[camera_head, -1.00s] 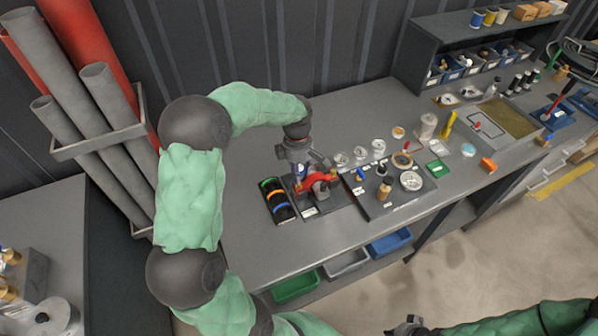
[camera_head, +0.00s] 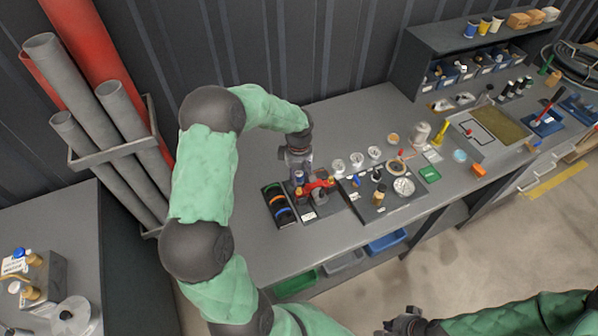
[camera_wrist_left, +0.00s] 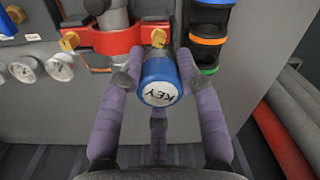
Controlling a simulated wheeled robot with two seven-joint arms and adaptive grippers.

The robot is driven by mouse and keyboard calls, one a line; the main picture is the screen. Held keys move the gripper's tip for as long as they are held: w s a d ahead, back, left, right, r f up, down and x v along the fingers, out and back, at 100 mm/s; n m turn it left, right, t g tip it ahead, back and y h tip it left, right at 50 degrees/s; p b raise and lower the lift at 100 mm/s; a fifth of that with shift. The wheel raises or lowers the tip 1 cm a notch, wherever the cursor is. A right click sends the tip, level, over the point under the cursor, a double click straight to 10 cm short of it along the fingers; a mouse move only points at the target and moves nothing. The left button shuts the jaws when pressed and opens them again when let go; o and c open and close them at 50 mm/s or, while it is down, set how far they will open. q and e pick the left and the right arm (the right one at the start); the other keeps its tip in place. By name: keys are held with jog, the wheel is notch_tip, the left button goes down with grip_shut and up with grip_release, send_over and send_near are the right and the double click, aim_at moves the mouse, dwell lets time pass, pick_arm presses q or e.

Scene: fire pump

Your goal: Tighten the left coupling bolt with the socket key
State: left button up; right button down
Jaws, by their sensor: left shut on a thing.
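The red coupling (camera_head: 321,187) stands on a dark base on the bench; it also shows in the left wrist view (camera_wrist_left: 112,42). Two brass bolts show on it, one at the wrist picture's left (camera_wrist_left: 70,41) and one right beside the key (camera_wrist_left: 158,38). My left gripper (camera_head: 298,174) is over the coupling's left end. Its purple fingers are shut around the blue socket key (camera_wrist_left: 159,78), whose white end reads KEY.
A dark tray of coloured rings (camera_head: 279,206) lies left of the coupling. White gauges (camera_head: 356,160) stand behind and to the right. A dark board (camera_head: 385,207) with small parts lies to the right. The front left of the bench (camera_head: 262,254) is clear.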

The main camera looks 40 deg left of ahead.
aim_at(299, 189)
pick_arm(q)
jog(key=shift+f+b, duration=0.85)
jog(key=shift+f, duration=0.7)
jog(key=shift+f+b, duration=1.45)
jog(key=shift+b, duration=0.15)
dwell(1.3)
jog(key=m, duration=0.4)
jog(key=shift+m, duration=0.3)
